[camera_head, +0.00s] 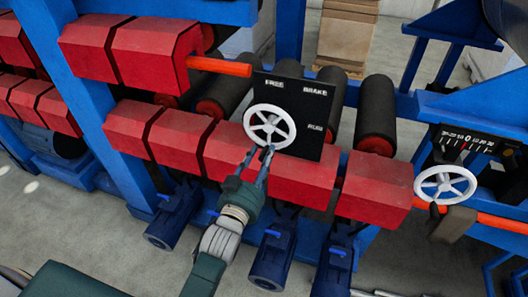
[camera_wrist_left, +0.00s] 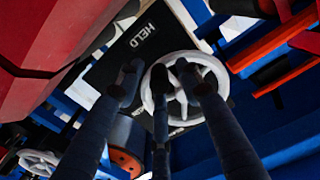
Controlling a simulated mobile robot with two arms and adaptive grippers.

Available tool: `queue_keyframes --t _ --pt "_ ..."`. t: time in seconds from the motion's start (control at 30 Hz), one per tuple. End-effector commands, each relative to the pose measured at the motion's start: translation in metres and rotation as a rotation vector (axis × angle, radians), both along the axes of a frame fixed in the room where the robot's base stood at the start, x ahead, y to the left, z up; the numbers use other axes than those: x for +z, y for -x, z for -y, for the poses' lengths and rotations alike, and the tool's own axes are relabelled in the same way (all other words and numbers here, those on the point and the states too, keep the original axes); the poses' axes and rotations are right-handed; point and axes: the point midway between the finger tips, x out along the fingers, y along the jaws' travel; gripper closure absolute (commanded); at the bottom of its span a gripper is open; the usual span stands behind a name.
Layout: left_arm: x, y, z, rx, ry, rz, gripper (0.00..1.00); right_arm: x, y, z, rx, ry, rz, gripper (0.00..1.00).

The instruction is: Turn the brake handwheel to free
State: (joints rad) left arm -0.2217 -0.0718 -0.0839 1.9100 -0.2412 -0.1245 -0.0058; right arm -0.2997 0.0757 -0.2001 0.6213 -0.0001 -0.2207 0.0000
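The white spoked brake handwheel (camera_head: 269,125) stands on a black panel (camera_head: 310,130) with "FREE" at its top left, "BRAKE" at its top right and another label lower right. My left gripper (camera_head: 259,151) is at the lower edge of the wheel, its fingers apart and pointing up at it. In the left wrist view, the wheel (camera_wrist_left: 224,85) lies beyond my spread fingers (camera_wrist_left: 160,75), which cover part of its rim. I cannot tell whether they touch it. The panel (camera_wrist_left: 165,35) there shows the word "HELD". My right gripper is not in view.
Red blocks (camera_head: 300,178) run below and behind the panel, with black rollers (camera_head: 376,108) between blue frames. Blue motors (camera_head: 273,255) hang below.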

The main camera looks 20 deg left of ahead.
Motion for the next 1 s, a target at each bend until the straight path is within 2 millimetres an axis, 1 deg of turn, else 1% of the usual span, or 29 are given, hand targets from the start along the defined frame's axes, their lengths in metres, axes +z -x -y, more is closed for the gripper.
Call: queue_keyframes --t 0.03,0.13,0.4,0.47,0.5,0.6,0.87,1.0 --pt "0.002 -0.005 0.000 0.000 0.000 0.001 0.64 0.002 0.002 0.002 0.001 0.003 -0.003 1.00" --pt "0.001 -0.009 0.000 0.000 0.000 0.000 0.64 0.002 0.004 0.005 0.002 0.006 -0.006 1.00" --pt "0.000 -0.011 0.000 0.000 0.001 0.000 0.64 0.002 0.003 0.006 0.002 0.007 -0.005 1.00" --pt "0.000 -0.011 0.000 0.000 0.001 0.000 0.73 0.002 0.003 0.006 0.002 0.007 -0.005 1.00" --pt "0.000 -0.011 0.000 0.000 0.001 0.000 0.81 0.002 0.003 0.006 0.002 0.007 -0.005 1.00" --pt "0.000 -0.010 0.000 0.000 0.000 0.000 1.00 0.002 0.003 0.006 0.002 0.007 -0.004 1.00" --pt "0.001 -0.012 0.000 0.000 0.003 0.002 1.00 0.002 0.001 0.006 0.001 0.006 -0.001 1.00" --pt "0.001 -0.019 -0.001 0.000 0.025 0.003 1.00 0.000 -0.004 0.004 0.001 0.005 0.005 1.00"
